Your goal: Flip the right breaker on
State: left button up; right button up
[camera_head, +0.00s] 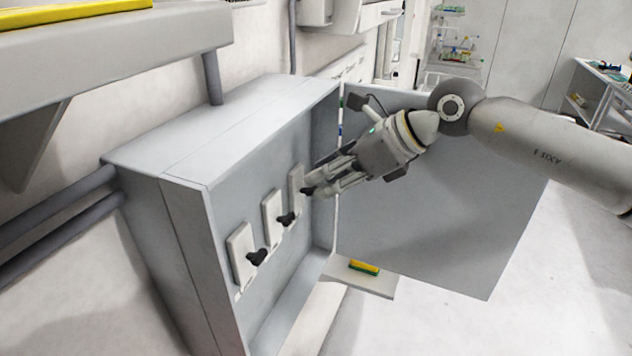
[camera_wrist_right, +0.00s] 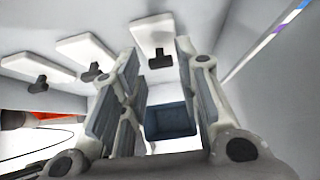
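An open grey breaker box (camera_head: 235,130) holds three white breakers with black switches. The right breaker (camera_head: 296,182) is the farthest along the row in the head view. Its black switch (camera_head: 307,191) shows right at my right gripper's fingertips. In the right wrist view the right breaker (camera_wrist_right: 153,33) and its switch (camera_wrist_right: 160,60) lie ahead, between the finger lines. My right gripper (camera_head: 318,182) has its fingers apart, with a gap between them in the wrist view (camera_wrist_right: 165,95). Whether a finger touches the switch, I cannot tell. My left gripper is not in view.
The middle breaker (camera_head: 272,212) and left breaker (camera_head: 242,255) sit nearer in the row. The box door (camera_head: 440,220) stands open behind my right arm. A small ledge (camera_head: 345,275) carries a yellow-green item (camera_head: 364,267). A shelf overhangs the upper left.

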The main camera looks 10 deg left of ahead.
jog(key=v, duration=0.8)
jog(key=shift+s+d, duration=0.1)
jog(key=shift+d, duration=0.1)
